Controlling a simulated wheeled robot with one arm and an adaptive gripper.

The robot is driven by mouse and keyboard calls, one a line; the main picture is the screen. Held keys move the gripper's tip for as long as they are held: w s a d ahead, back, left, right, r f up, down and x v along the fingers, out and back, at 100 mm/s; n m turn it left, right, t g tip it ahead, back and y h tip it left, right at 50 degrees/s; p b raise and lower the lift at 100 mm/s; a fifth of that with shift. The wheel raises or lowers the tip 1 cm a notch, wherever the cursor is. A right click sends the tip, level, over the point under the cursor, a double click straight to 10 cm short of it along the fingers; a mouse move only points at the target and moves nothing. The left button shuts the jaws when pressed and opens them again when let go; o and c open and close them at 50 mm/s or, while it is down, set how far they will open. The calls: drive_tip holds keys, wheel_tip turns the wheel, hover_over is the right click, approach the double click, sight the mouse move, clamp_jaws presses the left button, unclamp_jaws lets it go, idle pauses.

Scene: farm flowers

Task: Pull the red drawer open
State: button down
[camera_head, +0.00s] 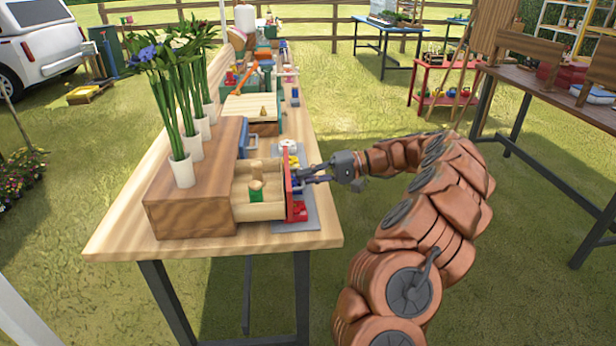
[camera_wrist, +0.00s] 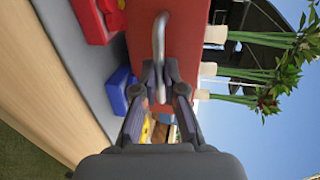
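The red drawer front (camera_head: 288,191) stands out from the wooden box (camera_head: 190,205), with the pale drawer tray (camera_head: 262,211) pulled out behind it, so the drawer is open. Inside lie a green-banded item (camera_head: 256,191) and some pale wooden pieces. In the wrist view the red front (camera_wrist: 190,35) fills the upper middle, with a grey metal bar handle (camera_wrist: 160,38) on it. My gripper (camera_wrist: 160,72) has its fingertips on both sides of the handle, closed on it. In the head view my gripper (camera_head: 308,175) is at the drawer front's right side.
White vases with flowers (camera_head: 182,170) stand on the wooden box. A grey mat (camera_head: 300,224) with red and blue items lies under the drawer front on the wooden table (camera_head: 120,240). Other coloured items stand further back.

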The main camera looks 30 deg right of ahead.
drive_tip(key=c, duration=1.2)
unclamp_jaws()
drive_tip(key=shift+c, duration=0.2)
drive_tip(key=shift+d, duration=0.15)
drive_tip(key=v, duration=0.7)
drive_tip(key=shift+s+d, duration=0.15)
drive_tip(key=shift+s, duration=0.05)
